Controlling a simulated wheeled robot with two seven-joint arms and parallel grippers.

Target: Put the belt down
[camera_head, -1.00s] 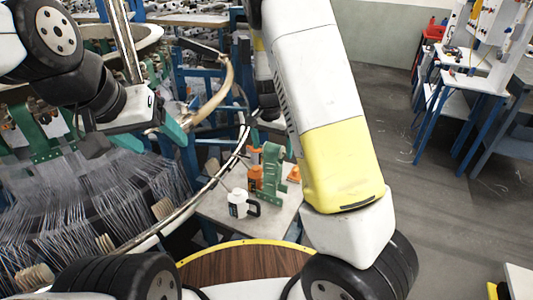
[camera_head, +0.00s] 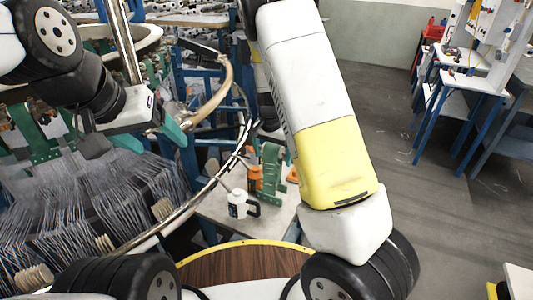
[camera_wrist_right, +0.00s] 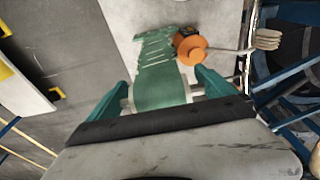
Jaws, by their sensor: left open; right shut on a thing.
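The green belt (camera_head: 270,168) stands on or just above the small grey table in the head view, beside the bottles. In the right wrist view the belt (camera_wrist_right: 160,88) runs between the teal fingers of my right gripper (camera_wrist_right: 162,92), which is shut on it. The belt's far part reaches over the pale tabletop; I cannot tell whether it bears on it. In the head view my right arm hides most of that gripper. My left gripper (camera_head: 150,132) is open and empty, above the loom's threads at the left.
The grey table (camera_head: 215,208) carries a white bottle (camera_head: 237,203) with a dark handle and an orange bottle (camera_head: 255,177). The loom's curved metal rail (camera_head: 190,205) passes along the table's left side.

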